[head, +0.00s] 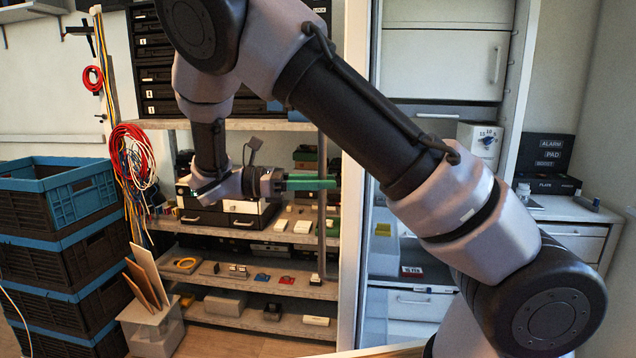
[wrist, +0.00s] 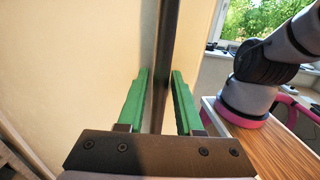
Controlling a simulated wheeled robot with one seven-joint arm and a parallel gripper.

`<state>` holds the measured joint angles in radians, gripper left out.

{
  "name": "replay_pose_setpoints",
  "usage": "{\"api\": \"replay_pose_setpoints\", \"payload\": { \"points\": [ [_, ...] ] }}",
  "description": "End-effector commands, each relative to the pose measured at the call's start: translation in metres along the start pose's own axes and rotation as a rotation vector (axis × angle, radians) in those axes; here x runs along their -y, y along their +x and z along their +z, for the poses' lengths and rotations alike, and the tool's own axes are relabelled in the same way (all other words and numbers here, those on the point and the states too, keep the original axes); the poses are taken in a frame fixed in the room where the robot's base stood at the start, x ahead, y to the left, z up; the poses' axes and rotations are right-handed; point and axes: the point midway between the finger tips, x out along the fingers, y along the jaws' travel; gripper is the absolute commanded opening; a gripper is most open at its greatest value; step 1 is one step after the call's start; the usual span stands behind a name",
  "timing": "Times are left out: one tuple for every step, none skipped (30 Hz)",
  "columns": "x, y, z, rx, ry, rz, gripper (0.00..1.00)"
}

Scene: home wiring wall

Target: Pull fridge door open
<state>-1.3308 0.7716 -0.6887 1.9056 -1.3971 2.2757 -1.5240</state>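The fridge door (head: 352,150) stands out from the cabinet and shows nearly edge-on as a tall pale strip in the head view. Its broad cream face (wrist: 75,65) fills much of the wrist view. The door's handle is a dark upright bar (head: 322,225), left of the door strip. My gripper (head: 318,184) reaches it from the left, its green fingers level. In the wrist view, the handle (wrist: 166,50) runs between the two fingers of my gripper (wrist: 160,85), which look closed around it. Exact finger contact is hard to see.
White compartments and drawers (head: 445,65) show right of the door. Stacked blue-rimmed crates (head: 60,240) stand at left, beside hanging cables (head: 130,150). Loaded shelves (head: 265,287) lie behind my gripper. A wooden top (wrist: 270,150) is at right in the wrist view.

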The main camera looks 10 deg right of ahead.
Motion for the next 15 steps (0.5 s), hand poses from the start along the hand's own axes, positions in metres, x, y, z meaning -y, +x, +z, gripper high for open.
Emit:
{"api": "replay_pose_setpoints", "payload": {
  "points": [
    [0.000, -0.002, 0.000, 0.000, 0.001, 0.001, 0.35],
    [0.000, -0.004, 0.000, 0.000, 0.001, 0.002, 0.35],
    [-0.001, -0.007, 0.000, 0.001, 0.002, 0.003, 0.35],
    [-0.001, -0.011, 0.000, 0.001, 0.002, 0.003, 0.35],
    [-0.001, -0.015, 0.000, 0.002, 0.003, 0.003, 0.35],
    [-0.001, -0.022, 0.000, 0.001, 0.003, 0.004, 0.35],
    [0.000, -0.028, -0.001, 0.001, 0.004, 0.003, 0.35],
    [-0.001, -0.034, -0.001, 0.001, 0.003, 0.004, 0.35],
    [-0.001, -0.043, -0.001, 0.001, 0.004, 0.004, 0.35],
    [-0.001, -0.049, -0.001, 0.001, 0.005, 0.004, 0.35],
    [-0.001, -0.056, -0.001, 0.001, 0.005, 0.005, 0.35],
    [-0.001, -0.064, -0.001, 0.002, 0.005, 0.004, 0.35],
    [-0.001, -0.070, -0.001, 0.002, 0.004, 0.004, 0.35],
    [-0.001, -0.075, -0.001, 0.001, 0.005, 0.003, 0.35],
    [0.000, -0.082, -0.001, 0.001, 0.004, 0.004, 0.35]
  ]
}}
